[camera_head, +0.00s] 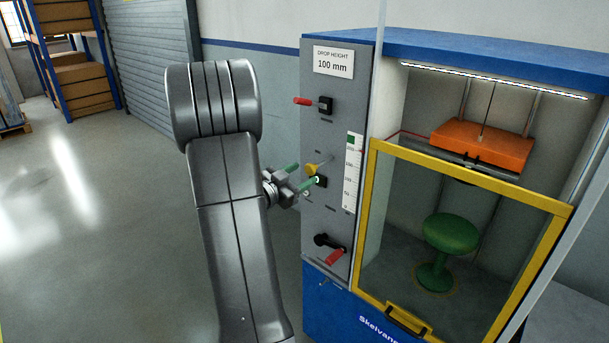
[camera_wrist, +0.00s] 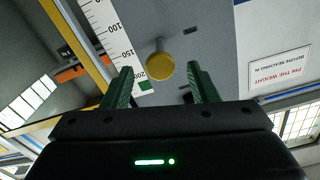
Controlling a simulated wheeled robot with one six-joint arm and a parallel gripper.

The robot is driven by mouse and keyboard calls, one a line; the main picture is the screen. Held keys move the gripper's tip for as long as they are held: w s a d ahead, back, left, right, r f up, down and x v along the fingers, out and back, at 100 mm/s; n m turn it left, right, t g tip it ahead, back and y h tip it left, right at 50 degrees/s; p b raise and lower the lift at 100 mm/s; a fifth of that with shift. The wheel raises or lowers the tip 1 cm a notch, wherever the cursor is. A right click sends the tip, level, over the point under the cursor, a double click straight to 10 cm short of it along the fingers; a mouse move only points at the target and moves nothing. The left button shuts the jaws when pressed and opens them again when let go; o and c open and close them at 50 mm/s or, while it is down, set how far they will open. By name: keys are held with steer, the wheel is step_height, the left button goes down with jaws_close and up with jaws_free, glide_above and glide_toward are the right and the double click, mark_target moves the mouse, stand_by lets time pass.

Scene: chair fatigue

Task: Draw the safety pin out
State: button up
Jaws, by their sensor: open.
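The safety pin appears to be the yellow round knob (camera_wrist: 160,68) on a short grey stem that enters the grey panel. It also shows in the head view (camera_head: 311,169) at mid-height on the machine's front panel. My gripper (camera_wrist: 163,88) has two green fingers and is open. In the wrist view the knob lies between and just beyond the fingertips, with a gap on both sides. In the head view my gripper (camera_head: 299,176) is close in front of the panel at the knob's height. I cannot tell whether the knob is between the fingers in depth.
A red-handled lever (camera_head: 303,101) is above and another red handle (camera_head: 335,257) is below on the panel. A white scale (camera_head: 352,171) is right of the knob. Behind a yellow-framed guard (camera_head: 470,176), an orange weight (camera_head: 482,146) hangs above a green stool (camera_head: 450,235).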

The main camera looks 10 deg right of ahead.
steer(key=b+v, duration=0.1)
steer(key=v, duration=1)
steer(key=shift+s+a+b, duration=0.2)
steer(key=shift+s+b, duration=0.05)
steer(key=shift+b, duration=0.1)
steer(key=p, duration=0.3)
glide_toward(321, 161)
steer(key=w+d, duration=0.1)
steer(key=w+d+f, duration=0.1)
steer(key=shift+w+d, duration=0.1)
steer(key=shift+d, duration=0.3)
steer(key=shift+b, duration=0.3)
steer(key=shift+p+x, duration=0.4)
steer(key=shift+x, duration=2.8)
steer(key=shift+r, duration=0.15)
